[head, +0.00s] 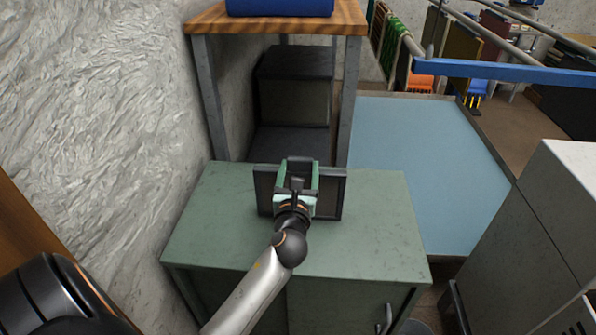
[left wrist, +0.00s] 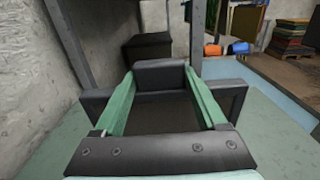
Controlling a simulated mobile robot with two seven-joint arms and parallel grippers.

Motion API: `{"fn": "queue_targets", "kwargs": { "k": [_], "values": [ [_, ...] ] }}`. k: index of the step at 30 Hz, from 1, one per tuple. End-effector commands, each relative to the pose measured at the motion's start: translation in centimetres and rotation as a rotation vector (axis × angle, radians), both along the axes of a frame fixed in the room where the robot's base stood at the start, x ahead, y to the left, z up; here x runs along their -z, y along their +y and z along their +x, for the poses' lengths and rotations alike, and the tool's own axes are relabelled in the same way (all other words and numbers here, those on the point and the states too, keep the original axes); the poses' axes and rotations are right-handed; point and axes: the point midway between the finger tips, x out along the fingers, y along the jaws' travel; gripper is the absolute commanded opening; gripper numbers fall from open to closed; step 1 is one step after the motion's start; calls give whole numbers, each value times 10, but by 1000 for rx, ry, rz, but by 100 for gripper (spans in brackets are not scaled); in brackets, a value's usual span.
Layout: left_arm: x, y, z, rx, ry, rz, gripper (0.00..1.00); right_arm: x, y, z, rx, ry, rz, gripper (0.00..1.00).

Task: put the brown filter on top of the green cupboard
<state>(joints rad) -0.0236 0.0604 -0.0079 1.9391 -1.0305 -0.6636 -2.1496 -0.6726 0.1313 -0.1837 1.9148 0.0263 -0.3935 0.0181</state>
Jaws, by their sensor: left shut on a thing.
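The brown filter (head: 332,192) is a flat panel with a dark grey frame. It is upright, over the top of the green cupboard (head: 220,235). My left gripper (head: 298,170), with green fingers, is shut on the filter near its middle and hides part of it. In the left wrist view the filter frame (left wrist: 235,98) shows on both sides of the fingers, with its brown inside between them. The frames do not clearly show whether its lower edge touches the cupboard top. My right gripper is not in view.
A wooden-topped table (head: 280,24) with metal legs and a blue box (head: 280,6) stands behind the cupboard. A rough wall (head: 110,110) is at the left. A light blue floor area (head: 430,165) and a grey cabinet (head: 545,230) are at the right. The cupboard top is otherwise clear.

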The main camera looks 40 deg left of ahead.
Motion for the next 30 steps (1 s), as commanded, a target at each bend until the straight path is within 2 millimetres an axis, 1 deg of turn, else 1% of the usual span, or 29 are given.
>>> {"fn": "queue_targets", "kwargs": {
  "k": [1,8,12,13,19,30],
  "values": [
    [3,-1,-1,0,-2,0,0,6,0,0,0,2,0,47],
    [1,-2,-1,0,0,1,0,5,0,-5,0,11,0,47],
    [5,-2,-1,0,0,2,0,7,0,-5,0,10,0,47],
    [4,-1,-1,-1,2,1,77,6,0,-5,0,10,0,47],
    [4,-1,-1,-1,2,1,100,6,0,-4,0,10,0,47],
    [1,-1,-1,-1,1,0,100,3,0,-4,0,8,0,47]
  ]
}}
